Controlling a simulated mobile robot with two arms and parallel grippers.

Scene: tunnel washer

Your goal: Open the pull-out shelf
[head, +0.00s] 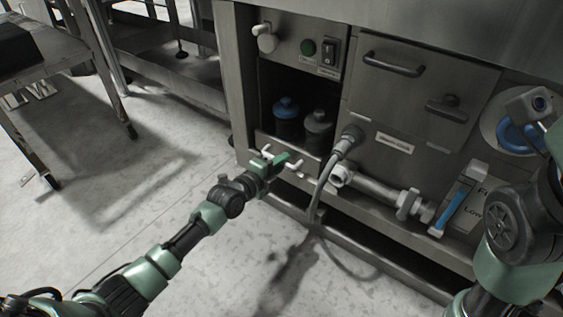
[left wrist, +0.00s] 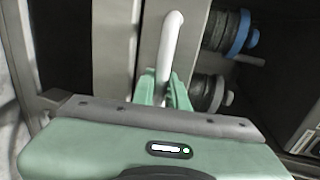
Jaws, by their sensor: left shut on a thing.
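The pull-out shelf (head: 314,171) sits low in the steel machine front, inside a dark open bay. A white bar handle (head: 295,166) runs along its front; it also shows in the left wrist view (left wrist: 172,42). A blue-capped bottle (head: 287,110) and a grey-capped bottle (head: 318,122) stand on the shelf. My left gripper (head: 281,160) is at the handle with its green fingers shut around the bar, and the wrist view shows the fingers (left wrist: 164,90) on both sides of it. My right arm shows at the right edge; its gripper is not visible.
A hose (head: 318,205) and a pipe (head: 375,190) with fittings lie right of the shelf. A cart (head: 60,75) stands left.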

